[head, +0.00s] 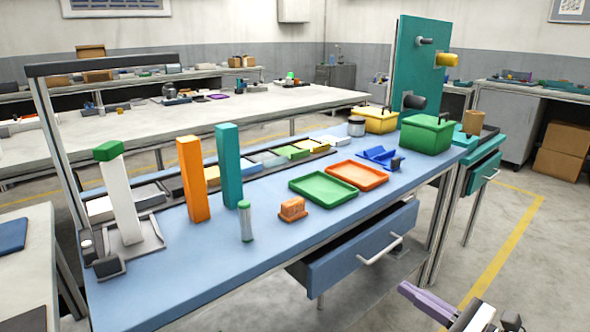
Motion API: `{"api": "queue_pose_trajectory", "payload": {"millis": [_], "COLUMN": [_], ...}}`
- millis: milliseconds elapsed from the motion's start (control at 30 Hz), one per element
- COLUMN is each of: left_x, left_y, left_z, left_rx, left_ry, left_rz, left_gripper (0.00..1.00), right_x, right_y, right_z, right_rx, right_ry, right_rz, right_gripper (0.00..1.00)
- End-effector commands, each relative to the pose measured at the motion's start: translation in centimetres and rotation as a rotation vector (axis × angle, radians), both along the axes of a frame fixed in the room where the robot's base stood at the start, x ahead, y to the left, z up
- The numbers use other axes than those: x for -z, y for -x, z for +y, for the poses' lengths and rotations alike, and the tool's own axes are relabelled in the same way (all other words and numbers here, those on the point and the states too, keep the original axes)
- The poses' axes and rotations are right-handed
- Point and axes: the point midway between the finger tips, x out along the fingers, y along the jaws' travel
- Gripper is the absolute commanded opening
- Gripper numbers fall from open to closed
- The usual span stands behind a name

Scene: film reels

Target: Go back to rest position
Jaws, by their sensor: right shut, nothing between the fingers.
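My right gripper (408,292) shows at the bottom right edge, with a purple finger part and a white body. It is shut and empty, in front of the blue workbench and over the floor, apart from everything on the bench. My left gripper is not in view. The blue workbench (270,250) bears a green tray (323,188), an orange tray (357,175), an orange block (293,209) and a small green-topped cylinder (245,220).
The drawer (350,255) under the bench juts out near my right gripper. Tall orange (193,180) and teal (229,165) blocks stand at the left. A teal pegboard (407,65) and green box (427,134) stand at the right end. The floor at right is clear.

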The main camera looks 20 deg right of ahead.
Motion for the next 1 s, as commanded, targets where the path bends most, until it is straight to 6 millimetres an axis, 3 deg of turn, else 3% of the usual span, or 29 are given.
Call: {"api": "queue_pose_trajectory", "payload": {"millis": [167,267,367,467,600,700,867,900,933,1000], "left_x": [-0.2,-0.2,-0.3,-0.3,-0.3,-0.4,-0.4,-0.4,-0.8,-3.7], "left_y": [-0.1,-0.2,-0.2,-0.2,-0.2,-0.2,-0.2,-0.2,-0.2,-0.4], "left_z": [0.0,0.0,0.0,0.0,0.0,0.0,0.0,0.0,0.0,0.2], "left_rx": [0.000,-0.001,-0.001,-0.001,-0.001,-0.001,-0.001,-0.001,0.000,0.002], "left_ry": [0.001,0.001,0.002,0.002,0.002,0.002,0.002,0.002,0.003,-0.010], "left_rz": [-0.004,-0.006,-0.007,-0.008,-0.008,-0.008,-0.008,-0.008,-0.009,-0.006], "left_gripper": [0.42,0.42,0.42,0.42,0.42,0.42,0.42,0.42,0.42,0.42], "right_x": [0.8,2.5,5.3,8.7,13.1,15.4,17.3,17.4,17.0,14.4], "right_y": [0.1,0.3,1.1,2.4,5.2,7.6,11.9,13.0,13.6,13.3], "right_z": [0.7,2.3,4.8,8.2,14.3,19.1,27.2,29.2,30.3,29.3], "right_rx": [0.024,0.081,0.179,0.301,0.513,0.691,1.036,-1.069,-1.074,-1.092], "right_ry": [-0.115,-0.389,-0.807,-1.279,-1.912,-2.304,-2.818,2.749,2.665,2.708], "right_rz": [0.033,0.110,0.228,0.361,0.537,0.644,0.779,-0.758,-0.731,-0.732], "right_gripper": [0.00,0.00,0.00,0.00,0.00,0.00,0.00,0.00,0.00,0.00]}}
